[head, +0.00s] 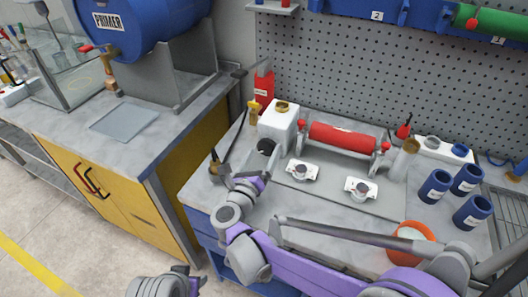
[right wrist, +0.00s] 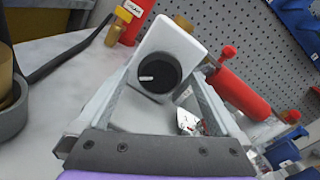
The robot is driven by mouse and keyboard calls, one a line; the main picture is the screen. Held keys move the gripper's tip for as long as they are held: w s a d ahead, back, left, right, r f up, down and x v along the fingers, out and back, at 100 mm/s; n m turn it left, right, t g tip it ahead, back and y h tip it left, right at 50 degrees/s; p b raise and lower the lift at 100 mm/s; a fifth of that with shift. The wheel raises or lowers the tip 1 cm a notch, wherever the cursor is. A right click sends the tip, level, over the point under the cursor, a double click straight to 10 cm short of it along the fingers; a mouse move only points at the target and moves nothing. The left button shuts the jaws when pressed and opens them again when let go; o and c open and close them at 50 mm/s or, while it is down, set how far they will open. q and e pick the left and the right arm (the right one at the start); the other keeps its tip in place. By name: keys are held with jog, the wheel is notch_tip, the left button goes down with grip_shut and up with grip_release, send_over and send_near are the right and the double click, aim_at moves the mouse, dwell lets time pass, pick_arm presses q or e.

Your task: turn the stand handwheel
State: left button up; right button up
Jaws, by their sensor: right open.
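A black round knob with a white mark (right wrist: 158,73), which looks like the handwheel, sits on the end face of a white block (head: 283,117) at the left end of the roller stand. It also shows in the head view (head: 266,147). The red roller (head: 343,137) lies across the stand. My right gripper (head: 245,167) is open in front of the knob; in the right wrist view its fingers (right wrist: 164,84) lie to either side of it. I cannot see contact. Part of my left arm end (head: 165,286) shows at the bottom edge, its jaws unclear.
Two white clamp-like parts (head: 303,171) (head: 361,189) sit in front of the roller. Several blue cups (head: 434,186) and an orange tub (head: 411,237) stand at the right. A red bottle (head: 264,85) stands behind the block. A dark bar (right wrist: 70,52) lies left of it.

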pick_arm(q)
jog(key=shift+f, duration=0.25)
pick_arm(e)
jog(key=v, duration=0.9)
jog(key=shift+s, duration=0.35)
pick_arm(q)
jog(key=shift+s, duration=0.15)
pick_arm(e)
jog(key=shift+a, duration=0.1)
